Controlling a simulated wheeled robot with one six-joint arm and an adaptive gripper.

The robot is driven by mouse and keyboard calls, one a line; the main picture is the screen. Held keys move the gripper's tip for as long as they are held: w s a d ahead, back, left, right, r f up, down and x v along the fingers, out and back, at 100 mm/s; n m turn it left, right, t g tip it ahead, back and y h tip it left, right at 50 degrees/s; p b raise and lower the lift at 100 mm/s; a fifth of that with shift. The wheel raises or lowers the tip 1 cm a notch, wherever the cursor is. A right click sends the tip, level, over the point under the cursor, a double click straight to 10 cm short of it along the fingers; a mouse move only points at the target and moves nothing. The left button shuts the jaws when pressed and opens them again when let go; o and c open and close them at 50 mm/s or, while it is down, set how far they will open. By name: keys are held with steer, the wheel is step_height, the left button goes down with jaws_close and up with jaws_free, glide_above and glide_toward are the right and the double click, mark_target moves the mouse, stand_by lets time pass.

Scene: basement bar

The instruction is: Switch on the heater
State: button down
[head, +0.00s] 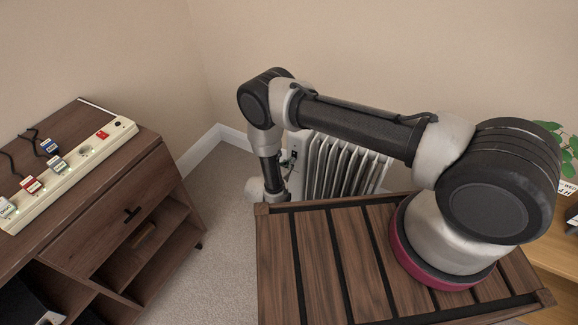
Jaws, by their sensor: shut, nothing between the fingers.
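The heater (345,172) is a white finned radiator on the floor by the back wall, partly hidden behind my arm and the slatted wooden top. A dark control part shows at its left end (293,154). A cream power strip (66,176) lies on the wooden cabinet at left, with a red switch (102,135) near its far end. A blue-labelled plug (47,146) lies beside the strip, next to an empty socket (85,150). My arm reaches down left of the heater; my gripper is hidden.
The slatted wooden top (330,262) under my arm's base stands in front of the heater. The wooden cabinet (150,190) has a drawer and open shelves. Carpet (215,215) is clear between them. A green plant (562,145) stands at right.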

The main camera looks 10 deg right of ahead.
steer(key=shift+w+d+f, duration=0.1)
steer(key=shift+w+d, duration=0.05)
steer(key=shift+w, duration=0.1)
steer(key=shift+r, duration=0.85)
steer(key=f+v, duration=0.1)
steer(key=v, duration=1.3)
steer(key=shift+s, duration=0.2)
steer(key=shift+f, duration=0.1)
